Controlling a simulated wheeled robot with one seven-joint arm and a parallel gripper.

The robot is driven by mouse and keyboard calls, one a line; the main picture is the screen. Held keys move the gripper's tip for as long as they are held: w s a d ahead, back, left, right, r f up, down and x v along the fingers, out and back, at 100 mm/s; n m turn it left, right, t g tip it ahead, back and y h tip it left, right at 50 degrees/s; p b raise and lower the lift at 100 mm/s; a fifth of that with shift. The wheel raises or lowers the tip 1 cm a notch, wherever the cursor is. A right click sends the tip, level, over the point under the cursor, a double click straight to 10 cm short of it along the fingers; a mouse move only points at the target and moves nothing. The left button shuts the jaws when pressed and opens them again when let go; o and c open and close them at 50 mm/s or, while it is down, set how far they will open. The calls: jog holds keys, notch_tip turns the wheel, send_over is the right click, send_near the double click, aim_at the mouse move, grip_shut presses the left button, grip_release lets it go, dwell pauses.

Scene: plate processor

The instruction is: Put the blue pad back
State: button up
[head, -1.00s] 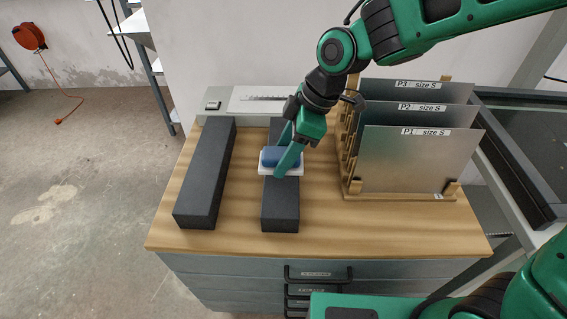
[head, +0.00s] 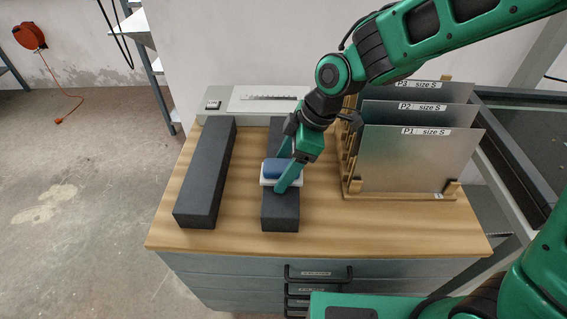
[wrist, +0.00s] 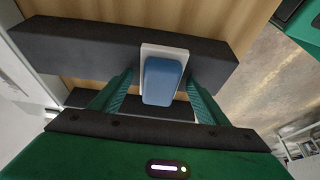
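The blue pad (head: 284,168), a rounded blue block on a white rectangular base, is over the middle dark block (head: 281,212). It also shows between my fingers in the wrist view (wrist: 163,80). My gripper (head: 283,176) points down, with one finger on the near side of the white base and the other on the far side. It is shut on the pad by this base; clearance shows beside the blue part. A narrow gap seems to show at the left finger in the wrist view (wrist: 160,85). I cannot tell whether the base touches the dark block.
A second long dark block (head: 205,175) lies to the left on the wooden tabletop (head: 330,225). A rack on the right holds upright metal plates (head: 410,160). A grey device with a ruler-like scale (head: 265,98) stands at the back. The front right tabletop is clear.

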jog(key=shift+r, duration=0.1)
jog(key=v, duration=1.2)
jog(key=shift+s+a, duration=0.1)
jog(key=shift+s, duration=0.1)
